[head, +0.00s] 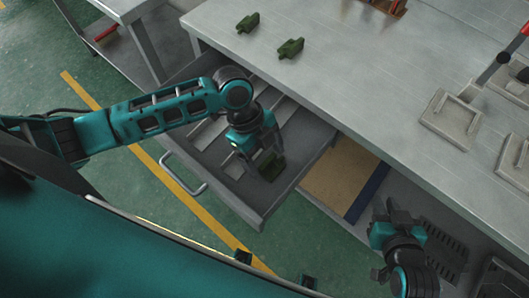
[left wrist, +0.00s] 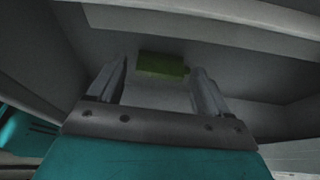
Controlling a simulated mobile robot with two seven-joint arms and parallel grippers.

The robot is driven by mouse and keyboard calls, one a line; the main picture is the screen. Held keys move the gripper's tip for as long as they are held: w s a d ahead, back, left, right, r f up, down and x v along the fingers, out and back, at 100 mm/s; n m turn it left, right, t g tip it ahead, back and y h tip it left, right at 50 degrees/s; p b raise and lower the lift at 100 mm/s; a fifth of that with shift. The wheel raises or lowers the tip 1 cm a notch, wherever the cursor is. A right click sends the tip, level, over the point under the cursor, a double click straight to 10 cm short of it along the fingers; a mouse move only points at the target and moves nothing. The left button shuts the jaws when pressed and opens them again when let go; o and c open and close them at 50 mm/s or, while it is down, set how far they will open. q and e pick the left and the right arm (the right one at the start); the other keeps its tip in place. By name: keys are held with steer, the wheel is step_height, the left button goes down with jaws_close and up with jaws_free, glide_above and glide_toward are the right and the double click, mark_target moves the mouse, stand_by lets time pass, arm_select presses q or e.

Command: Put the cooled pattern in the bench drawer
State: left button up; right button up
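The bench drawer (head: 297,177) is pulled open below the bench top. A dark green pattern (head: 271,167) is inside it, near its front right part. My left gripper (head: 262,152) reaches down into the drawer, right over this pattern. In the left wrist view the pattern (left wrist: 163,65) lies beyond and between the two spread fingers (left wrist: 160,85), with a gap at the left finger. My left gripper is open and does not hold it. My right gripper (head: 391,212) is at the lower right, apart from the drawer; its finger opening is unclear.
Two more green patterns, one (head: 248,23) farther left and one (head: 290,48) nearer, lie on the bench top (head: 365,85). Grey mould parts (head: 451,119) sit at the right of the bench. Light strips (head: 211,130) divide the drawer floor. An open shelf (head: 338,178) is right of the drawer.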

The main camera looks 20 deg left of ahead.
arm_select(q)
steer(key=p+v, duration=0.1)
steer(key=v, duration=1.1)
steer(key=shift+r+p, duration=0.15)
steer(key=shift+p, duration=0.2)
steer(key=shift+s, duration=0.1)
